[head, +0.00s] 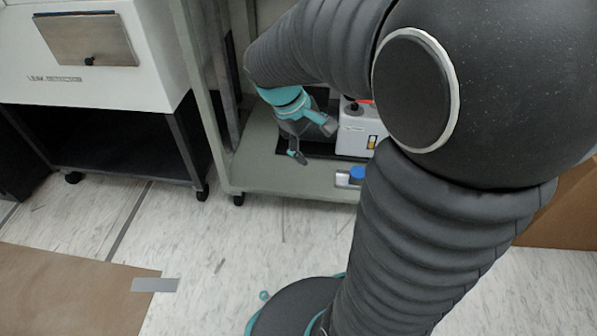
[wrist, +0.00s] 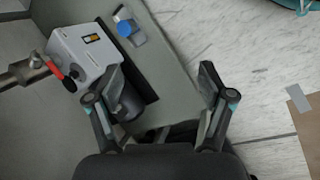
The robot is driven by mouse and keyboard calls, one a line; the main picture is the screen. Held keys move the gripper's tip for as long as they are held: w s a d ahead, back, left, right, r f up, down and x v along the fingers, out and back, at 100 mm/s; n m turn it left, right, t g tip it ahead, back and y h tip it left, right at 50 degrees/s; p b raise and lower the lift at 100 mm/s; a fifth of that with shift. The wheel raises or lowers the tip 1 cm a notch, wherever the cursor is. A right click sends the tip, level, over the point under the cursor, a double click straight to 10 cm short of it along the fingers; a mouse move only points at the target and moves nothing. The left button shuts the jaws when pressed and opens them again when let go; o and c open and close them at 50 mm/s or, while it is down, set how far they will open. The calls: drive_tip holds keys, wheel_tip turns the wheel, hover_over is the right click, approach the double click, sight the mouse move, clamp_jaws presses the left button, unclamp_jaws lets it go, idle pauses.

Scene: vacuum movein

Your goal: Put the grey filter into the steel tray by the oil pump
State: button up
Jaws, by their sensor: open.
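The oil pump, a white box with a small yellow label (head: 352,142), stands on the lower shelf of a green-grey cart. It also shows in the wrist view (wrist: 82,52), with a red handle and a dark cylindrical body partly behind a finger. I cannot clearly make out a grey filter or a steel tray. My gripper (head: 312,142) is open and empty, left of the pump, above the shelf (wrist: 162,75).
Cart posts (head: 202,95) rise left of my gripper. A white leak detector (head: 95,85) on a black wheeled stand is at the left. Brown board (head: 70,290) with grey tape lies on the floor. My arm hides much of the right side. Floor before the cart is clear.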

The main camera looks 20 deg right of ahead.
drive_tip(key=s+a+r+m+t+y, duration=0.4)
drive_tip(key=s+a+r+t, duration=0.2)
drive_tip(key=s+a, duration=0.3)
drive_tip(key=shift+s+r+y, duration=0.3)
drive_tip(key=shift+s+r, duration=0.15)
drive_tip(key=shift+s, duration=1.2)
